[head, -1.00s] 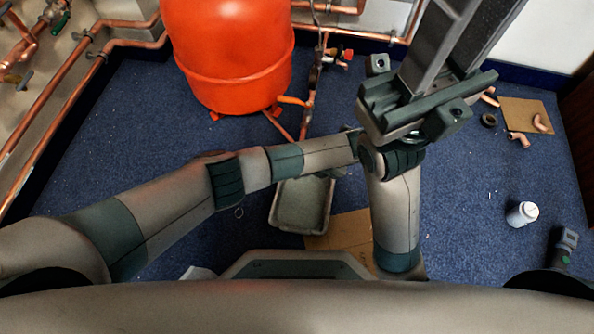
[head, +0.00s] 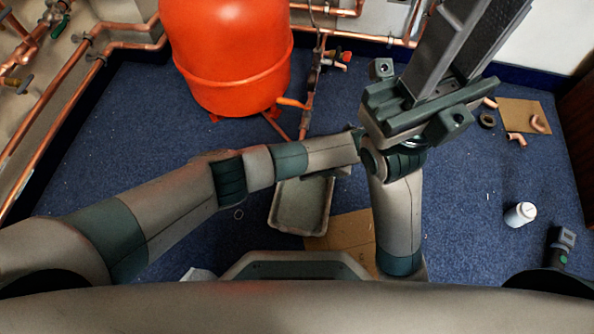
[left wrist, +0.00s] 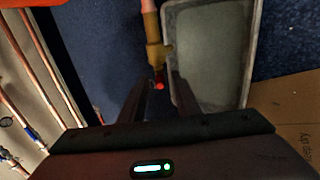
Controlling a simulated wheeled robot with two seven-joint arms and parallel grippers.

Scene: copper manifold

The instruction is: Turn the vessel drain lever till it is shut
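The orange-red vessel (head: 225,60) stands at the back in the head view. In the left wrist view, a copper pipe ends in a brass drain fitting (left wrist: 156,55) with a small red tip (left wrist: 158,86), which I take for the lever's end. My left gripper (left wrist: 157,88) is open, its dark fingers on either side of the red tip. I cannot tell whether they touch it. In the head view my arms hide the left fingers and the drain. My right gripper (head: 470,45) is raised near the camera, open and empty, its fingertips cut off by the frame.
A grey tray (head: 283,222) lies on the blue floor under my left forearm; it also shows in the left wrist view (left wrist: 253,50). Cardboard (head: 340,232) lies beside it. A red-handled valve (head: 345,57) is behind. A white pot (head: 520,214) stands right. Copper pipes line the left wall.

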